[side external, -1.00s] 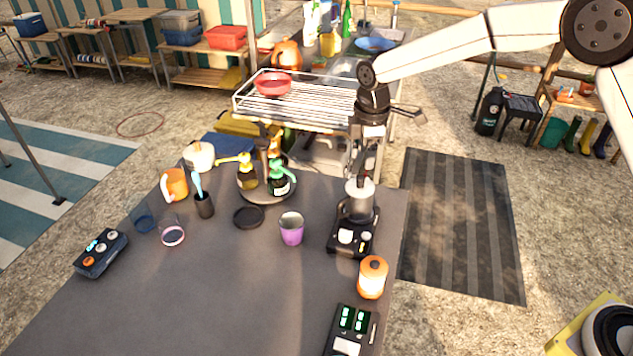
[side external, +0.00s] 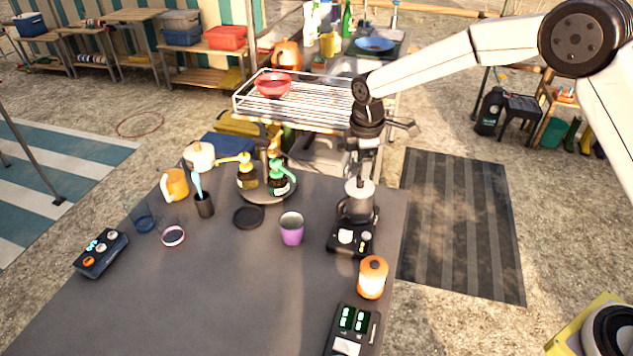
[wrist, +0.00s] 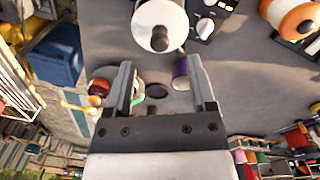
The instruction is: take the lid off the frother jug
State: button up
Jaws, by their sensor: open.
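The frother jug (side external: 354,211) is dark and stands upright on a black base with knobs, at the right side of the grey table. Its pale lid (side external: 359,188) sits on top. In the wrist view the lid (wrist: 160,20) shows from above at the top edge, with a dark round knob (wrist: 159,38). My gripper (side external: 363,172) is just above the jug in the side view. In the wrist view my gripper (wrist: 160,72) is open, with nothing between its fingers; the lid lies beyond the fingertips. I cannot tell the exact gap between fingertips and knob.
A purple cup (side external: 291,229) and an orange-topped canister (side external: 373,277) stand near the jug. A round stand with pump bottles (side external: 280,180) is to its left. A wire rack (side external: 300,105) is behind. The table's middle front is clear.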

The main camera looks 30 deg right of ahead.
aim_at(360, 183)
jog(key=shift+w+d+f, duration=0.1)
jog(key=shift+f, duration=2.25)
jog(key=shift+c, duration=0.2)
grip_shut()
